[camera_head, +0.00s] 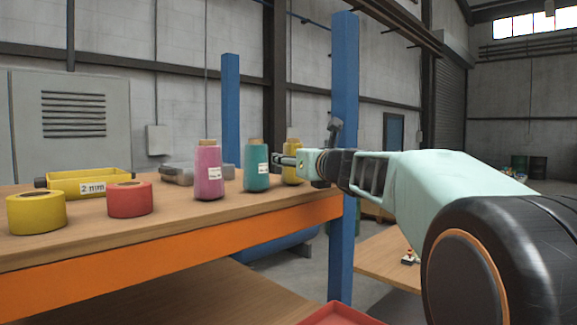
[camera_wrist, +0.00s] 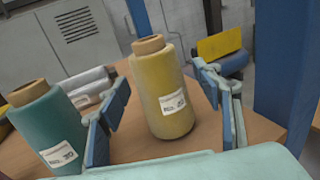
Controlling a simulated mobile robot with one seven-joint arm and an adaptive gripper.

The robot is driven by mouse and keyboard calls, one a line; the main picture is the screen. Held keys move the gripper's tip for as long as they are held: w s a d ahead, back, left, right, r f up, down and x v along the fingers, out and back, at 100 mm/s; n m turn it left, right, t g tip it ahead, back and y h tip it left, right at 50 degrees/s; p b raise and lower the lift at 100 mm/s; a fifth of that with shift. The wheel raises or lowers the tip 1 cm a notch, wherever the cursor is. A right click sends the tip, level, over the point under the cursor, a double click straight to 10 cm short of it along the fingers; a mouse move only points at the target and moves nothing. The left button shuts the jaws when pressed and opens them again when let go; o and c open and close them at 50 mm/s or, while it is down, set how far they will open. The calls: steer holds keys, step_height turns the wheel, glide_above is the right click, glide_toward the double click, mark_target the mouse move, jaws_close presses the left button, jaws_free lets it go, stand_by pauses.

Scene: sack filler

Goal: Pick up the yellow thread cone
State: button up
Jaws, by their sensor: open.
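The yellow thread cone (camera_wrist: 158,88) stands upright on the wooden bench, with a brown core on top and a white label. In the head view the yellow cone (camera_head: 292,172) is partly hidden behind my gripper (camera_head: 285,160). In the wrist view my gripper (camera_wrist: 170,112) is open, with one finger on each side of the yellow cone and gaps between fingers and cone. I cannot tell exactly how far the fingers reach along it.
A teal thread cone (camera_wrist: 48,125) stands close beside my left finger. A pink cone (camera_head: 208,172), a red tape roll (camera_head: 130,200), a yellow tape roll (camera_head: 36,213) and a yellow bin (camera_head: 65,184) are farther left. A blue post (camera_head: 344,120) rises beside the bench (camera_head: 170,240).

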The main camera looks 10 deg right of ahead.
steer(key=shift+w+a, duration=0.1)
steer(key=shift+w, duration=0.55)
steer(key=shift+s+r, duration=0.1)
steer(key=shift+s, duration=0.2)
steer(key=shift+c, duration=1.1)
steer(key=c, duration=1.1)
steer(key=shift+c, duration=0.2)
